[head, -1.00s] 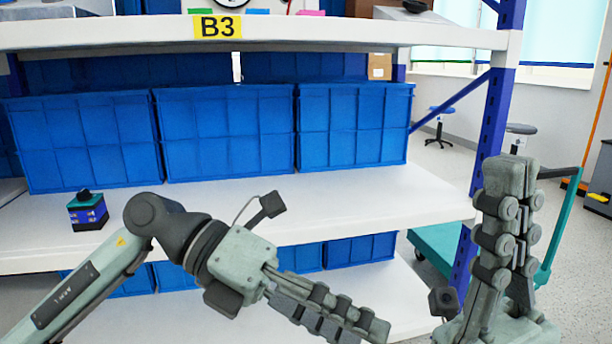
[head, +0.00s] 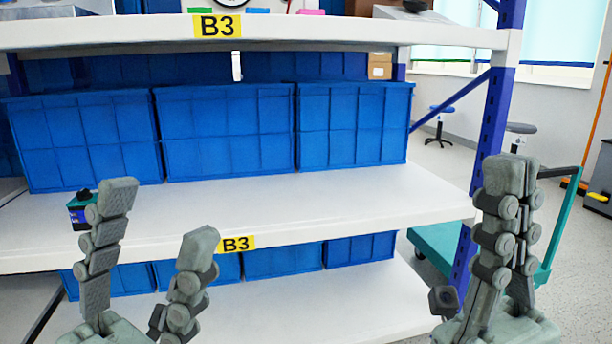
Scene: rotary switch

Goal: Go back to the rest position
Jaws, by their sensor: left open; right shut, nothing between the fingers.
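My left gripper (head: 156,225) stands upright at the lower left of the head view, its two fingers wide apart and nothing between them. My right gripper (head: 514,180) stands upright at the lower right, its fingers together and empty. The rotary switch (head: 76,212), a small blue and teal box with a dark knob, sits on the middle shelf at the left. The left finger of my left gripper partly hides it. I cannot tell which way its knob points.
A white shelf rack (head: 300,210) holds several blue crates (head: 225,130) along its back. A blue rack post (head: 487,130) stands just behind my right gripper. A teal cart (head: 432,245) is on the floor at the right.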

